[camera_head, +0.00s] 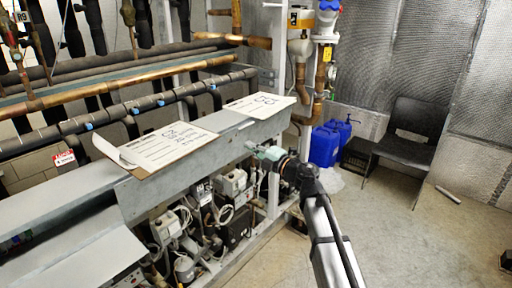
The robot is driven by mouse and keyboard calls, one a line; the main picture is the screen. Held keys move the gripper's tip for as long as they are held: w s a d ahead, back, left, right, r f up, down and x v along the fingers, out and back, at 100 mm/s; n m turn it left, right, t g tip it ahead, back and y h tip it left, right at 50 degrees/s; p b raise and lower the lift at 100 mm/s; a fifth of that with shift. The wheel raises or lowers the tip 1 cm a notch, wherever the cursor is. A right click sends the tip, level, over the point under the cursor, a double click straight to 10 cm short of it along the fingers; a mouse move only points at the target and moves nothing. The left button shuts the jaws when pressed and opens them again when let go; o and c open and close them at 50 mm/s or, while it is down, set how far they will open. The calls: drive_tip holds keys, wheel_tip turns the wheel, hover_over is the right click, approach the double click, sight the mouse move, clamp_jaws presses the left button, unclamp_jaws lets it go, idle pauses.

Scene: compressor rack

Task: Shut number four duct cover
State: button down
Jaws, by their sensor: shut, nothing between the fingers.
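A long grey metal duct (150,188) runs along the front of the compressor rack, with covers on top. At the lower left a grey cover plate (85,255) hangs out and slopes down in front of the duct, and the duct beside it looks uncovered. I cannot read a number four on any cover. My gripper (262,153) is at the right end of the duct, just in front of it and below its top edge. It is shut and empty; I cannot tell if it touches the duct.
Two paper sheets, marked C2 (165,145) and C3 (262,104), lie on the duct top. Compressors and wiring (230,185) fill the space below. Pipes (120,95) run behind. Blue jugs (325,145) and a black chair (405,135) stand at the right; the floor (430,240) is mostly clear.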

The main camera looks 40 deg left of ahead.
sight(229, 134)
drive_tip(key=a, duration=0.3)
drive_tip(key=a+p, duration=0.1)
drive_tip(key=a, duration=0.2)
drive_tip(key=w+a+r+p, duration=0.1)
drive_tip(key=a, duration=0.2)
drive_tip(key=shift+a, duration=0.25)
drive_tip(key=shift+a+r+p, duration=0.3)
drive_tip(key=shift+a+p, duration=0.15)
drive_tip(key=shift+p, duration=0.2)
drive_tip(key=shift+f, duration=0.1)
